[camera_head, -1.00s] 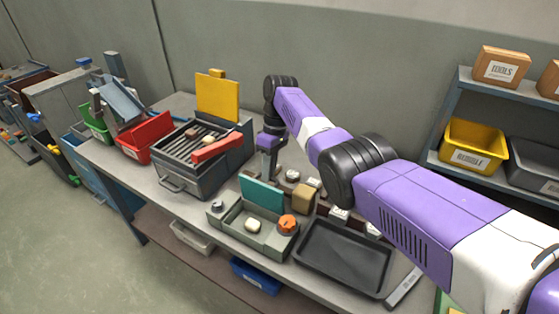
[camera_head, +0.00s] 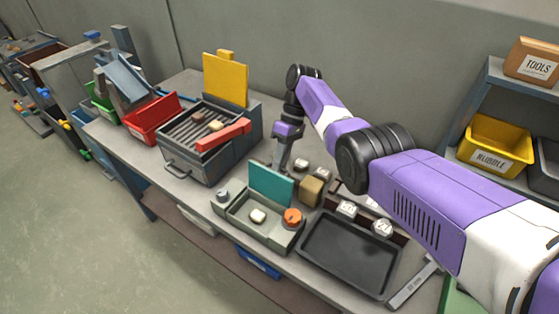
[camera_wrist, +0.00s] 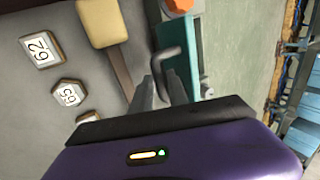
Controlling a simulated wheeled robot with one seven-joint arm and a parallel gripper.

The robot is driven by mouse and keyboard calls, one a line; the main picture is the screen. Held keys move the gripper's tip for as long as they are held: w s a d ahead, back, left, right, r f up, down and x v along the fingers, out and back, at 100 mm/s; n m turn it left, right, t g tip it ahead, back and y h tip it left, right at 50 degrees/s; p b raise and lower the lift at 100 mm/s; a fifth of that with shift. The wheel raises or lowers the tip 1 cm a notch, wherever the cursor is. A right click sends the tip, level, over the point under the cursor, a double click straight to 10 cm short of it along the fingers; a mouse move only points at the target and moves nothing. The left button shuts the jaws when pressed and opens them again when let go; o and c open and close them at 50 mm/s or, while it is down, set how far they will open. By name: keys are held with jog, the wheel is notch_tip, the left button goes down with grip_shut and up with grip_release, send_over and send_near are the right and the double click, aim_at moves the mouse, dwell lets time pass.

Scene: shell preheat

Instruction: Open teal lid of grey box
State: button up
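The teal lid (camera_head: 271,185) stands upright at the back edge of the grey box (camera_head: 284,237), whose inside shows from the front. A cream piece (camera_head: 258,216) lies in the box, and an orange knob (camera_head: 293,217) is at its right. My gripper (camera_head: 279,166) points down just behind the lid. In the wrist view the teal lid (camera_wrist: 187,62) is seen nearly edge-on, with a grey bent handle (camera_wrist: 160,66). The fingers (camera_wrist: 160,88) look apart, with the handle's end between them; whether they touch it is unclear.
A black tray (camera_head: 345,260) lies right of the box. A tan block (camera_head: 311,190) and several numbered white pieces stand close behind. Left are a dark grill-like box (camera_head: 190,165) with a raised yellow lid (camera_head: 226,80) and a red bin (camera_head: 152,122).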

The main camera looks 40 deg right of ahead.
jog(key=shift+o, duration=0.8)
jog(key=shift+w+r, duration=0.1)
jog(key=b+v, duration=0.2)
jog(key=v, duration=0.6)
